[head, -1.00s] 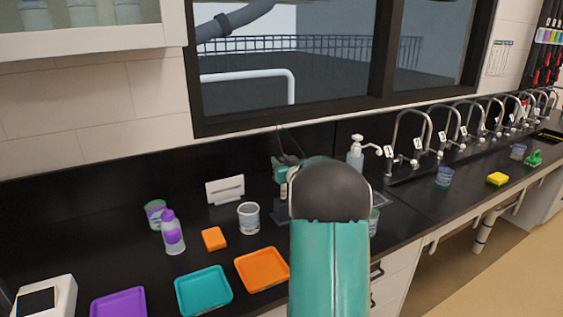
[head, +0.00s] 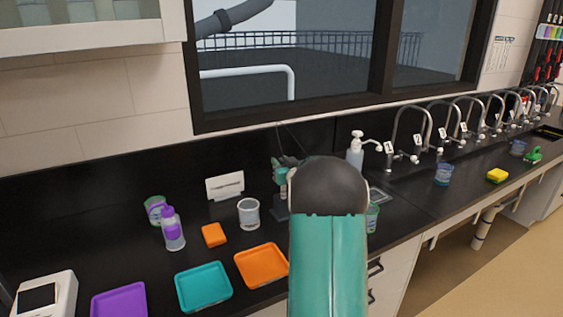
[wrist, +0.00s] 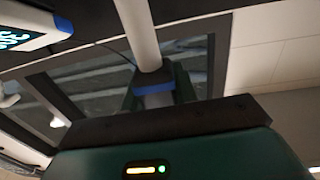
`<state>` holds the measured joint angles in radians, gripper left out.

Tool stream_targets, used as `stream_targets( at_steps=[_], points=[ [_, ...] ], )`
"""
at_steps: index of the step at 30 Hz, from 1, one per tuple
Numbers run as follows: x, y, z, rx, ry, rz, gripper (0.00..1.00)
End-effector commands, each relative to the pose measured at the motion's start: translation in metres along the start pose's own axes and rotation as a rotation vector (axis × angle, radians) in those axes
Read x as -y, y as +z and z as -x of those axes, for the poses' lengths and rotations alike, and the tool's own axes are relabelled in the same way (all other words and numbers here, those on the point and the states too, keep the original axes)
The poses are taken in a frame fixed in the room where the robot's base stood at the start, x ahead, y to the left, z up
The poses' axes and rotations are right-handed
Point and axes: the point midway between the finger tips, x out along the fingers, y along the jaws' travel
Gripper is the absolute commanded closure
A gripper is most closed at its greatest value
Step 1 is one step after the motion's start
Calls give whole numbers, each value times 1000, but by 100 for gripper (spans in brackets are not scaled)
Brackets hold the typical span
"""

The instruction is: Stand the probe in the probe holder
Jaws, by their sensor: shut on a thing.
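In the wrist view my gripper (wrist: 155,92) is shut on the probe (wrist: 142,35), a pale white shaft with a blue collar between the dark green fingers. A thin dark cable shows beside it. The probe's far end runs out of the frame. In the head view my arm's dark joint hides most of the gripper. A green part, probably my gripper, shows just left of the joint. Below it is a dark base (head: 281,212), perhaps that of the probe holder; the arm covers too much to be sure. I cannot see whether the probe touches the holder.
A white meter with lit digits (wrist: 25,28) is close by in the wrist view. A pump bottle (head: 355,152) and taps stand right.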

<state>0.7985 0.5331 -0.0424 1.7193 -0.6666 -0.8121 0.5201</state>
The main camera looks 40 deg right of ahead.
Motion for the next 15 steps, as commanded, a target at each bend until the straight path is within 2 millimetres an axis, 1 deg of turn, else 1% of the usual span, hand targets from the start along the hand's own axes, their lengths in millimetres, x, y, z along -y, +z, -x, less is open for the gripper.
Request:
stream_targets(
  at_steps=[15],
  points=[
    [0,24,0,0,0,-1,91]
  ],
)
